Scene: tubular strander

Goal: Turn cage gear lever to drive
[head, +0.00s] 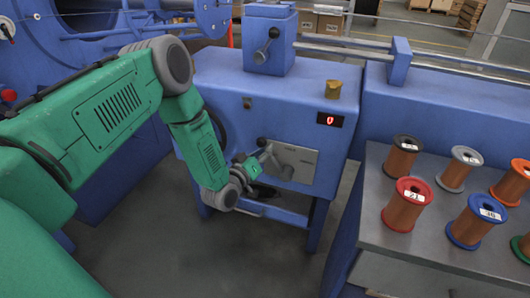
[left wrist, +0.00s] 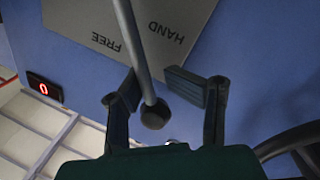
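The cage gear lever (head: 274,160) is a grey rod with a black knob, in front of a grey plate (head: 303,165) on the blue cabinet. In the left wrist view the lever's rod (left wrist: 137,45) runs down between my fingers to its black knob (left wrist: 154,114). The plate (left wrist: 105,25) there reads HAND and FREE upside down; no drive label is readable. My left gripper (head: 262,168) is at the lever; in the left wrist view its two dark fingers (left wrist: 160,90) are apart, one on each side of the rod, with gaps visible. My right gripper is not in view.
A red display (head: 330,120) reads 0, below a yellowish knob (head: 333,89). Another black-knobbed lever (head: 266,46) is on the upper box. A grey table (head: 437,247) with several copper wire spools stands at right. Bare floor (head: 240,255) lies in front of the cabinet.

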